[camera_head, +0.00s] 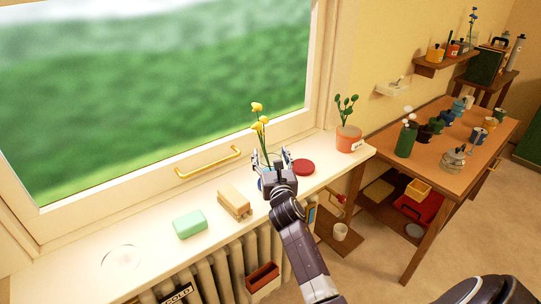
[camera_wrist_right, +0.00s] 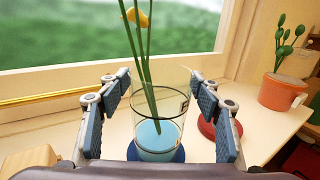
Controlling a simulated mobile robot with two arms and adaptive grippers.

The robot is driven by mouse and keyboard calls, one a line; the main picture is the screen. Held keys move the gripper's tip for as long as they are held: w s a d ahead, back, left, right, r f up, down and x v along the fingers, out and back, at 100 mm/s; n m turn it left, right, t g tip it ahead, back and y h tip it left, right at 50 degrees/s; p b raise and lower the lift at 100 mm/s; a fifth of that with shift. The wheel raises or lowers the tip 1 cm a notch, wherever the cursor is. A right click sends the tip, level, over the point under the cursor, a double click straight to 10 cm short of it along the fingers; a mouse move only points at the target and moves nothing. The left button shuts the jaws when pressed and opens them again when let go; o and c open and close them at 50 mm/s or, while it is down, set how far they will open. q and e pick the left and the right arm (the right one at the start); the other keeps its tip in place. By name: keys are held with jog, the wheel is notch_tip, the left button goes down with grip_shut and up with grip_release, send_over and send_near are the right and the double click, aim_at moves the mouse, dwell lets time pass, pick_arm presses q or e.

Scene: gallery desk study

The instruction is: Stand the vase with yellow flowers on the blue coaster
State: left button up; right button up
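The clear glass vase (camera_wrist_right: 157,120) holds yellow flowers (camera_head: 257,107) on green stems and pale blue water. It looks upright in the right wrist view. The blue coaster (camera_wrist_right: 181,156) shows under and around its base, and the vase appears to stand on it; exact contact is hidden by my gripper. My right gripper (camera_head: 271,160) is open, with its fingers on either side of the vase and a visible gap on each side. It also shows in the right wrist view (camera_wrist_right: 160,118). My left gripper is not in view.
A red coaster (camera_head: 303,167) lies to the right of the vase. A potted plant (camera_head: 348,139) stands farther right. A wooden brush or block (camera_head: 234,203) and a green block (camera_head: 189,224) lie to the left on the sill. A yellow window handle (camera_head: 208,162) is behind.

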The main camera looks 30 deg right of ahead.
jog(key=shift+o, duration=0.5)
jog(key=shift+r, duration=0.1)
jog(key=shift+r, duration=0.2)
jog(key=b+v, duration=0.1)
jog(key=v, duration=1.1)
jog(key=shift+s+f, duration=0.1)
jog(key=shift+f, duration=0.1)
